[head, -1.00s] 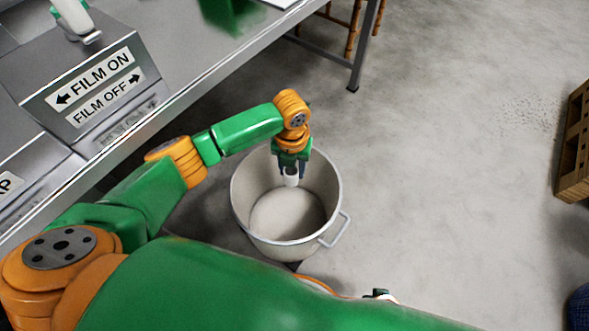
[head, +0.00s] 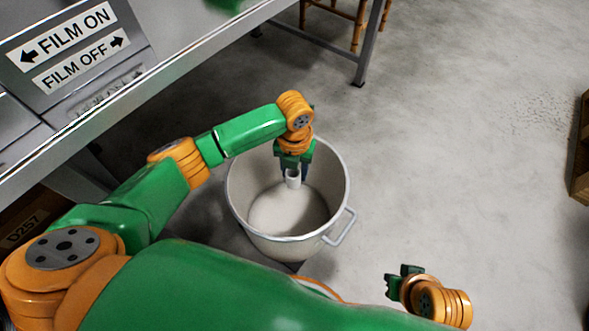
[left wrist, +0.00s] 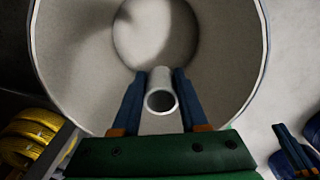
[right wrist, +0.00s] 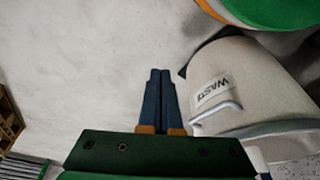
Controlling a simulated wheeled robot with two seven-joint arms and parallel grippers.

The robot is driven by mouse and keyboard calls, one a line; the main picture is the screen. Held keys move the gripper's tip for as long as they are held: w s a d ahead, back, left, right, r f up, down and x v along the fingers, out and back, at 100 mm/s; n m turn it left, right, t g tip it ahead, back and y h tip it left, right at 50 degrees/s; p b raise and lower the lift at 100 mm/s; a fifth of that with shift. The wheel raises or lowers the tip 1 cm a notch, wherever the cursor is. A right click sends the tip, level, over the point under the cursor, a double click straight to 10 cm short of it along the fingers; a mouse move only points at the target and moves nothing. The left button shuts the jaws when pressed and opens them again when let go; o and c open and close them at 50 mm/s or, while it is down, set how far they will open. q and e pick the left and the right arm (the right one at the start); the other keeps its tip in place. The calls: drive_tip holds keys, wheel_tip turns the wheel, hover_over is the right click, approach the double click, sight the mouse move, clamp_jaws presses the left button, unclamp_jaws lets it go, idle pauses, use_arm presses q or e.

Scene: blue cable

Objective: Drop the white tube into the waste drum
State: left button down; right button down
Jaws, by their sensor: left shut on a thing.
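The white tube (head: 293,179) is held between the fingers of my left gripper (head: 293,168), which points down over the open mouth of the waste drum (head: 246,217). In the left wrist view, the tube (left wrist: 161,92) sits between the two blue fingers, its open end facing the camera, with the drum's interior (left wrist: 75,60) around and below it. In the right wrist view, the drum (right wrist: 250,75) shows a label reading "WAST", the rest cut off. My right gripper (right wrist: 160,100) has its two blue fingers together and nothing between them, beside the drum. Its arm end shows lower right in the head view.
A metal bench (head: 180,62) with "FILM ON / FILM OFF" signs runs along the upper left. A wooden stool (head: 358,25) stands behind it. A wooden crate (head: 580,165) is at the right edge. Yellow coils (left wrist: 28,138) lie beside the drum.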

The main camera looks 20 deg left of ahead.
use_arm(q)
drive_tip(key=shift+c, duration=1.8)
unclamp_jaws()
wheel_tip(320, 180, up, 7)
drive_tip(key=p, duration=0.3)
drive_tip(key=shift+p, duration=0.35)
use_arm(e)
wheel_tip(320, 180, down, 8)
drive_tip(key=shift+s+d+g, duration=0.15)
drive_tip(key=shift+s+g, duration=0.15)
drive_tip(key=shift+s, duration=0.05)
